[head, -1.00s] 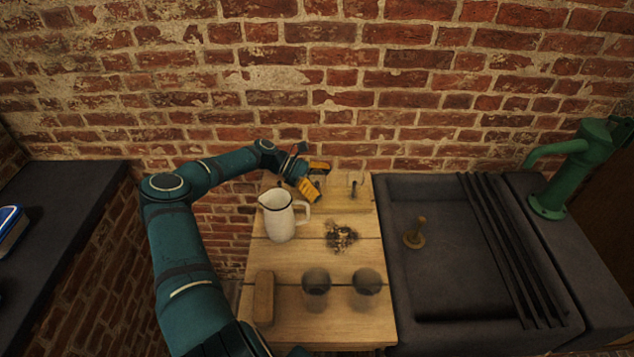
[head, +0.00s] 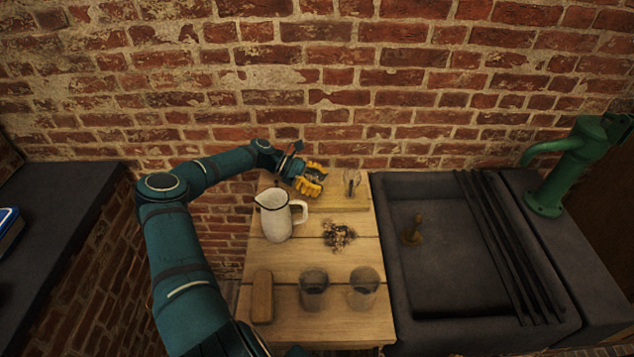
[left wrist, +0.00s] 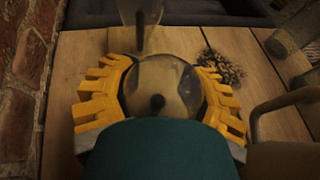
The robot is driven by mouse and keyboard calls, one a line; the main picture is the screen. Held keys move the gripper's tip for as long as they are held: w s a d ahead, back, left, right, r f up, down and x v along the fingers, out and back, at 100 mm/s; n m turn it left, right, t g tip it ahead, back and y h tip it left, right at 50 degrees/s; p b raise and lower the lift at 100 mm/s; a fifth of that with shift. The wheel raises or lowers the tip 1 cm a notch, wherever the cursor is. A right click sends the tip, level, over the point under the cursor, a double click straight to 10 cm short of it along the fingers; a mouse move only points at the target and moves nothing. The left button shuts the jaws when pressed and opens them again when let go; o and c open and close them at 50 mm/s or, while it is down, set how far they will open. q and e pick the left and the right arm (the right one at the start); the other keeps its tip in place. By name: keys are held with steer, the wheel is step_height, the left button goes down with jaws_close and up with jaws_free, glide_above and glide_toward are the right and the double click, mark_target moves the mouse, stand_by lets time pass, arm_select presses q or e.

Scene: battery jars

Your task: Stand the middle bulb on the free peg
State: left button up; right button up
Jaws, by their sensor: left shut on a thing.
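My left gripper (head: 311,179) is at the back left of the wooden table. In the left wrist view its yellow ridged fingers are shut around a clear, round glass bulb (left wrist: 163,80), one finger on each side. A dark spot shows through the bulb's middle. A second clear glass bulb (head: 352,180) stands upright at the back right of the table, apart from the gripper; it also shows in the left wrist view (left wrist: 140,18). The low wooden rack (head: 348,206) lies along the back. The gripper hides the held bulb's base and any peg under it. My right gripper is not in view.
A white pitcher (head: 276,217) stands close in front of the gripper. A heap of dark bits (head: 338,235) lies mid-table. A dark sink (head: 440,260) adjoins on the right.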

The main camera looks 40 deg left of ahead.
arm_select(q)
step_height(320, 180, up, 8)
steer(key=shift+r+p, duration=0.25)
steer(key=shift+p, duration=0.05)
steer(key=shift+s+d+r, duration=0.1)
steer(key=shift+d+r, duration=0.05)
steer(key=shift+r, duration=0.35)
steer(key=shift+s+d+f+b, duration=0.15)
steer(key=shift+s+d+b, duration=0.05)
steer(key=shift+s+b, duration=0.25)
steer(key=shift+s+a+n+y, duration=0.1)
steer(key=shift+s+n+y, duration=0.2)
steer(key=shift+y, duration=0.1)
steer(key=s+a+r+n+t+y+b, duration=0.2)
steer(key=s+a+r+n+t+y, duration=0.1)
steer(key=a, duration=0.6)
steer(key=shift+s+a+n+t+y+b, duration=0.2)
steer(key=shift+s+n+t+y+b, duration=0.25)
steer(key=shift+s+n+t, duration=0.5)
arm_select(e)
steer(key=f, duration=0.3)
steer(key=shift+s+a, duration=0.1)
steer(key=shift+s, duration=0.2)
